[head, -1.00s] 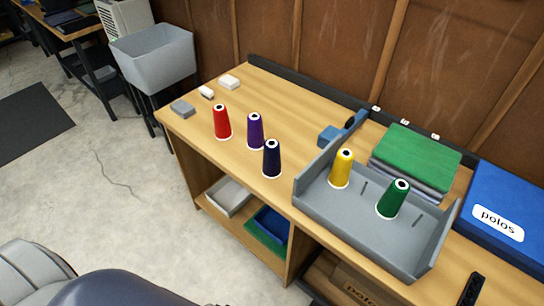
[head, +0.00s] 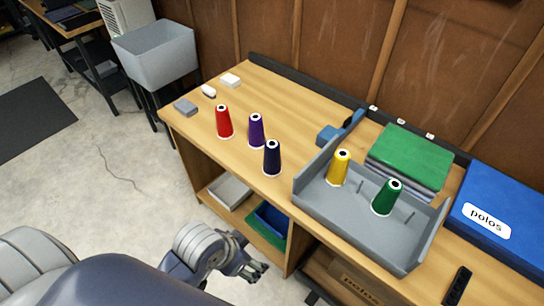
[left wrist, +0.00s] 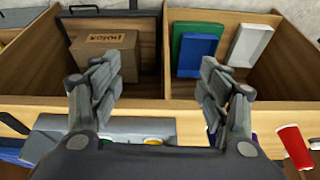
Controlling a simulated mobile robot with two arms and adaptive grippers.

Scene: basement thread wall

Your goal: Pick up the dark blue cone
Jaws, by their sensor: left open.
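The dark blue cone (head: 272,159) stands upright on the wooden bench top, near the front edge, left of the grey tray. A purple cone (head: 256,131) and a red cone (head: 224,122) stand behind it to the left. My left gripper (head: 256,268) is in front of the bench, lower than its top and apart from the cones. Its two fingers (left wrist: 160,95) are spread and empty in the left wrist view. A red cone also shows there at the lower right (left wrist: 294,146); the dark blue cone cannot be made out clearly. My right gripper is out of view.
The grey tray (head: 407,256) holds a yellow cone (head: 339,168) and a green cone (head: 387,198). Green and grey folded cloths (head: 411,155) and a blue polos box (head: 490,222) lie behind it. Small blocks (head: 186,107) lie at the bench's left. Shelf compartments open below.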

